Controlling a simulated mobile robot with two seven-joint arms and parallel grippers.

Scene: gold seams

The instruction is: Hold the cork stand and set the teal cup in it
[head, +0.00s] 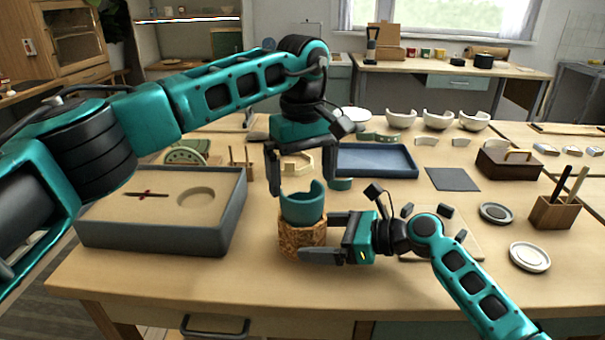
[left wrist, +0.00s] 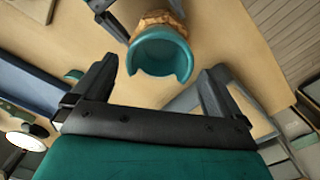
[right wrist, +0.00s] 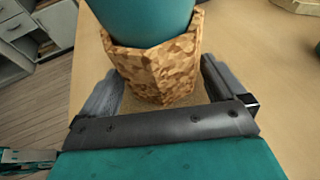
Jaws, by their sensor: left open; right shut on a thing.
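The teal cup (head: 303,206), with a broken, notched rim, sits upright in the cork stand (head: 300,241) on the table. The cup also shows in the left wrist view (left wrist: 160,54) and the right wrist view (right wrist: 145,20). My left gripper (head: 303,190) is open above the cup, its fingers apart and clear of it. My right gripper (head: 325,236) is shut on the cork stand, one finger on each side; the stand fills the gap in the right wrist view (right wrist: 155,70). The cup's lower part is hidden inside the stand.
A grey tray with a sand-coloured bed (head: 150,238) stands at the left. A blue tray (head: 375,162) lies behind the cup, with a small teal piece (head: 341,184) before it. The front table edge is clear.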

